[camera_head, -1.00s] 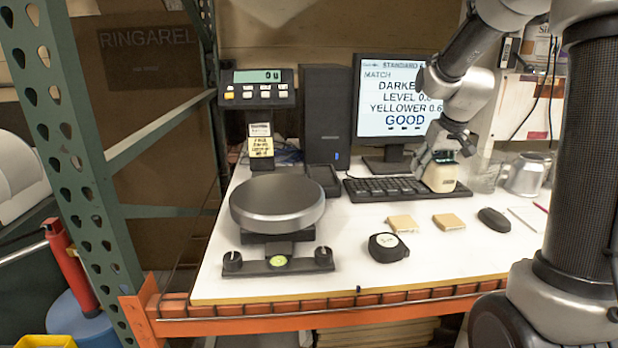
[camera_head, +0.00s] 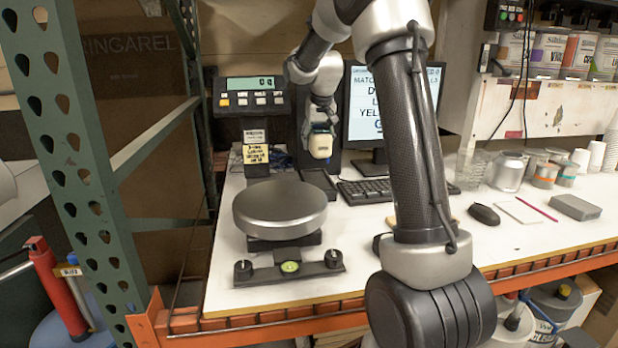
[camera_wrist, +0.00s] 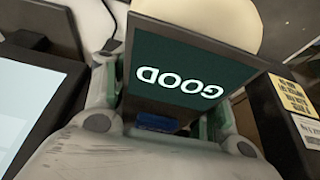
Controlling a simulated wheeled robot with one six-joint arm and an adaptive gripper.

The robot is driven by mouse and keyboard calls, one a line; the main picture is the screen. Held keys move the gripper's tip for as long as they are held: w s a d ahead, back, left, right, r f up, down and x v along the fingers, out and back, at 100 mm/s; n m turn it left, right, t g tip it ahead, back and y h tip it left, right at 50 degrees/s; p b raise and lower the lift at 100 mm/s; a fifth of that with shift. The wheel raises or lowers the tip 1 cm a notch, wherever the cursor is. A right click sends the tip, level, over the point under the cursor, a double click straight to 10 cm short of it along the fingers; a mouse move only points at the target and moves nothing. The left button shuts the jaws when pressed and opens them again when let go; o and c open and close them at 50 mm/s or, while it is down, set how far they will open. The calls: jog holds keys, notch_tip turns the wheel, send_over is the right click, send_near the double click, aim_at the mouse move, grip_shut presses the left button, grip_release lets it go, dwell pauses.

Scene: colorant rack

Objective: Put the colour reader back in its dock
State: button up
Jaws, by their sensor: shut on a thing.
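The colour reader (camera_head: 320,147) is a cream block with a dark face. My gripper (camera_head: 320,127) is shut on it and holds it in the air, in front of the black computer tower. In the wrist view the reader (camera_wrist: 185,75) fills the middle between the fingers of my gripper (camera_wrist: 165,112), and its dark screen reads GOOD upside down. A black shallow tray, which looks like the dock (camera_head: 319,181), lies on the bench between the scale and the keyboard. It shows empty, below the reader and apart from it.
The scale's round pan (camera_head: 280,208) and its display (camera_head: 251,92) stand left of the dock. The keyboard (camera_head: 366,192) and monitor (camera_head: 362,108) are to the right. My arm hides part of the bench. A mouse (camera_head: 484,214) and cups stand further right.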

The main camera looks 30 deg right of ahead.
notch_tip(320, 180, down, 9)
dwell(0.4)
jog(key=shift+f, duration=0.15)
jog(key=o, duration=1.7)
